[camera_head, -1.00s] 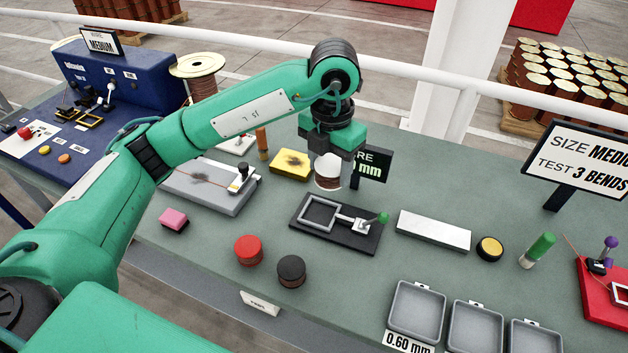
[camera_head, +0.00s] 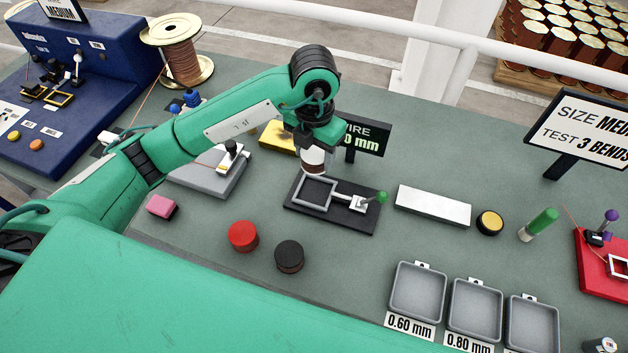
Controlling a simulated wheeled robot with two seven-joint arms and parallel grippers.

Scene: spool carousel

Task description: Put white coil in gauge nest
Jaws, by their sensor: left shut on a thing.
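My left gripper (camera_head: 314,146) points down and is shut on the white coil (camera_head: 313,161), which has a white top and a brownish lower part. The gripper's fingers partly hide it. The gauge nest (camera_head: 343,221) is a black plate with a grey square frame and a green-knobbed clamp. The coil shows just above the frame's far edge in the picture; I cannot tell its exact height or whether it touches. The square frame looks empty. My right gripper is not in view.
A red coil (camera_head: 243,236) and a black coil (camera_head: 289,256) stand in front of the nest. A wire sign (camera_head: 365,136) stands close behind it. A white block (camera_head: 433,205) lies to the right, and grey trays (camera_head: 417,291) sit at the front right.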

